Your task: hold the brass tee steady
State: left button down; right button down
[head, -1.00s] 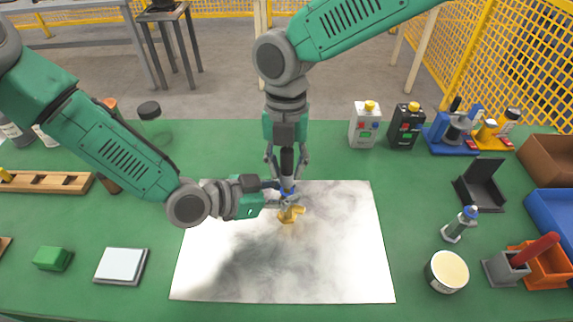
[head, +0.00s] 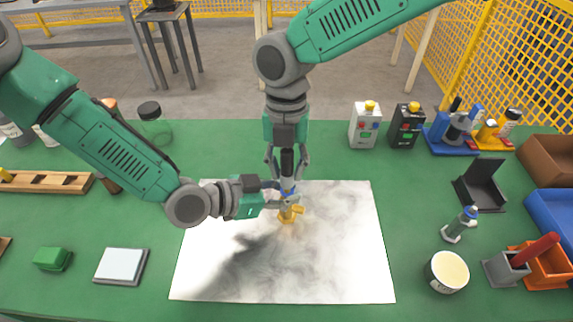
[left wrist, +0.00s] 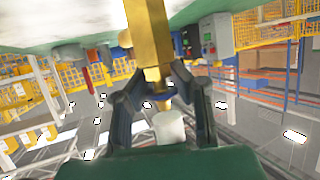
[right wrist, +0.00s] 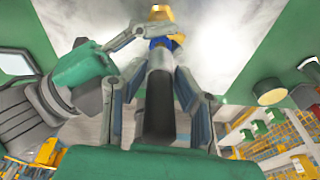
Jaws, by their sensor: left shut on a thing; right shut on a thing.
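The brass tee (head: 289,214) is just above the white marbled sheet (head: 330,270), near the sheet's upper middle. My left gripper (head: 281,196) reaches in from the left and is shut on the tee. In the left wrist view the brass body (left wrist: 148,45) runs up from between the fingers. My right gripper (head: 287,170) comes down from above and is shut on a dark cylindrical handle (right wrist: 158,105). A blue part lies between that handle and the brass tee (right wrist: 161,13) in the right wrist view. The fingers hide whether they touch.
Two bottles, grey (head: 364,126) and black (head: 406,127), stand behind on the green table. To the right are a small blue-capped bottle (head: 459,225), a round tub (head: 447,271) and bins. A white-topped block (head: 121,265) lies left. The lower sheet is clear.

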jog(key=shift+f, duration=0.85)
jog(key=c, duration=1.2)
grip_release()
jog(key=r, duration=0.4)
jog(key=w+r, duration=0.1)
jog(key=r, duration=0.2)
jog(key=w+r, duration=0.1)
jog(key=r, duration=0.3)
jog(key=shift+a+r, duration=0.15)
jog(key=shift+r, duration=0.15)
